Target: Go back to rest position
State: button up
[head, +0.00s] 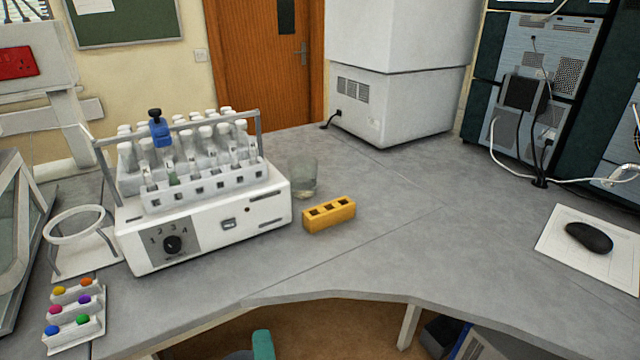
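My gripper and arm do not show in the head view. A white machine (255,212) with a numbered dial stands on the grey bench at the left. It carries a rack of several capped clear tubes (207,140). A blue piece with a black top (159,128) sits at the frame bar above the tubes. A yellow block with square holes (329,215) lies on the bench to the right of the machine. A clear glass beaker (303,177) stands behind the block, close to the machine.
A white ring stand (75,238) and a holder with several coloured balls (76,315) are at the left. A black mouse (589,238) lies on a white pad (562,246) at the right. A white cabinet (400,105) stands at the back. The bench's middle right (440,220) is clear.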

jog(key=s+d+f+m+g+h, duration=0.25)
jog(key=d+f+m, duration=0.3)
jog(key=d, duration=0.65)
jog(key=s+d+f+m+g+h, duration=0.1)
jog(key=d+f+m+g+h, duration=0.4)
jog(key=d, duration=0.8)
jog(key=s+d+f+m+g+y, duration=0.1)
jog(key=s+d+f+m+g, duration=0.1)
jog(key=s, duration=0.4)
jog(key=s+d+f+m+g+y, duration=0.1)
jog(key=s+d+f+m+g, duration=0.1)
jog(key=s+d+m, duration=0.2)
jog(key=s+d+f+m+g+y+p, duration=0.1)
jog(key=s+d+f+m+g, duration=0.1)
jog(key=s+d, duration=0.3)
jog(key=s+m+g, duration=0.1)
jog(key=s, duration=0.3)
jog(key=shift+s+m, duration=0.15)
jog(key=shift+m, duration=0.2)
